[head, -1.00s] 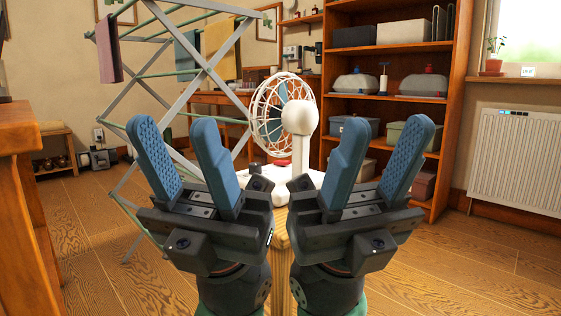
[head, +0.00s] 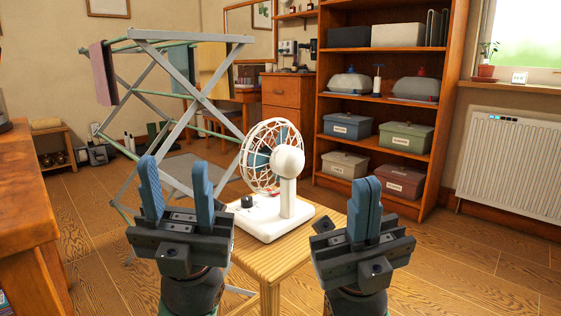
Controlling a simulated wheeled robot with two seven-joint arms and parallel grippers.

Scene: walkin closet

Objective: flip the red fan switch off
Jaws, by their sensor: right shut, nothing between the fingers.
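The white fan (head: 288,160) stands upright on a small wooden table (head: 318,224), its caged head facing away to the left. Its white base (head: 262,222) carries a dark knob (head: 247,202) at the left. My right gripper (head: 366,182) is shut and empty, fingers up, to the right of the fan. Neither gripper appears to touch the fan.
A drying rack (head: 178,38) with cloths stands behind and left of the fan. A wooden shelf unit (head: 330,30) with boxes is at the back right. A wooden counter (head: 25,180) borders the left, and a radiator (head: 510,165) the right wall. Floor at the right is clear.

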